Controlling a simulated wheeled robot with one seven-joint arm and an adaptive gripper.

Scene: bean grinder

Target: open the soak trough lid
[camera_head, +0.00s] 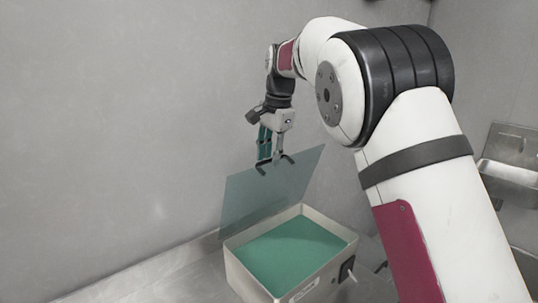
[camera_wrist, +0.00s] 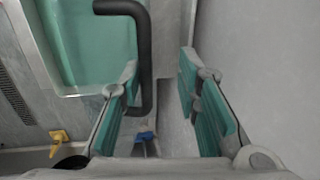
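The soak trough (camera_head: 240,268) is a pale box with a teal inside, standing low in the middle of the head view. Its see-through lid (camera_head: 265,198) stands tilted up along the back, clear of the opening. A black bar handle (camera_head: 287,158) is near the lid's upper edge; it also shows in the wrist view (camera_wrist: 147,60). My gripper (camera_head: 265,150) is at the handle, above the trough. In the wrist view its teal-padded fingers (camera_wrist: 160,78) are apart, with the handle bar between them, nearer the left finger. Contact with that finger is unclear.
A grey wall stands close behind the trough and lid. A dark fitting with a pale lever (camera_head: 347,270) is on the trough's right side. A metal basin (camera_head: 510,178) is at the far right. A small yellow part (camera_wrist: 60,137) shows at lower left in the wrist view.

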